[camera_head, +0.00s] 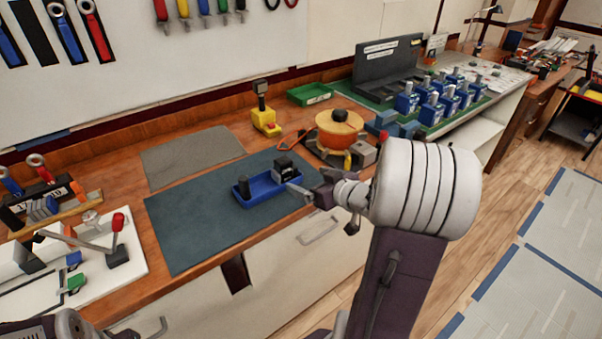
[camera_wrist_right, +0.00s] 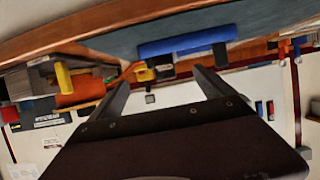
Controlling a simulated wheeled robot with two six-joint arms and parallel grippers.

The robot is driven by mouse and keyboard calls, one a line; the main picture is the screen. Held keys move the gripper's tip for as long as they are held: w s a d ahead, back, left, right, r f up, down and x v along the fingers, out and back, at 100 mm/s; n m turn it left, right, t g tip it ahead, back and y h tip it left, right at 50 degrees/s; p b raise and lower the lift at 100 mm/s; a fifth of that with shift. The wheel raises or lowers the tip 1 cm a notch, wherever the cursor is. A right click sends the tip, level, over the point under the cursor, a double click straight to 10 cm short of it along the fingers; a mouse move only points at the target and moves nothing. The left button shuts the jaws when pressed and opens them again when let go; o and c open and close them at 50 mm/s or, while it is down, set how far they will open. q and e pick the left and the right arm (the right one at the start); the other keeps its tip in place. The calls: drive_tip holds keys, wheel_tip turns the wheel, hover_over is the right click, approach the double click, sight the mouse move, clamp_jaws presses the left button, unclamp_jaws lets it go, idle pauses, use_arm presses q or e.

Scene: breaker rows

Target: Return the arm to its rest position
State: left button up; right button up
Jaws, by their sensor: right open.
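My right gripper (camera_head: 298,189) is at the right end of the blue tray (camera_head: 262,199), over the front of the workbench. In the right wrist view, its two fingers (camera_wrist_right: 162,84) stand apart with nothing held between them. The tray's blue side (camera_wrist_right: 190,42) shows ahead of the fingertips. In the head view a black and grey block (camera_head: 285,166) and a dark upright piece (camera_head: 243,184) are in the tray. I cannot tell whether the gripper touches the tray. My left gripper is not in view; grey arm parts show at the lower left edge.
The tray lies on a dark mat (camera_head: 185,232). An orange round container (camera_head: 339,131), a yellow stand (camera_head: 264,121) and a green tray (camera_head: 310,94) stand behind. Several blue breakers (camera_head: 432,108) stand at the right. A lever fixture (camera_head: 95,250) is at left. Open floor lies right.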

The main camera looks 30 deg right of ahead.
drive_tip(key=shift+s+r, duration=0.1)
drive_tip(key=shift+s, duration=0.15)
idle(0.3)
drive_tip(key=w+a+r+n+g+y+p, duration=0.1)
drive_tip(key=w+a+r+p, duration=0.2)
drive_tip(key=a, duration=0.6)
drive_tip(key=w+a+r+n+g+y+p, duration=0.1)
drive_tip(key=a+r+p, duration=0.3)
drive_tip(key=a+p, duration=0.3)
drive_tip(key=s+f+m+g+h, duration=0.1)
drive_tip(key=s+f+g, duration=0.4)
drive_tip(key=s, duration=0.4)
drive_tip(key=s+f+m+g+h, duration=0.1)
drive_tip(key=s+f+m+g, duration=0.1)
drive_tip(key=s+f+g, duration=0.3)
drive_tip(key=s+f, duration=0.1)
drive_tip(key=s, duration=0.3)
drive_tip(key=shift+s+a+h, duration=0.2)
drive_tip(key=shift+s+h, duration=0.1)
drive_tip(key=shift+h, duration=0.1)
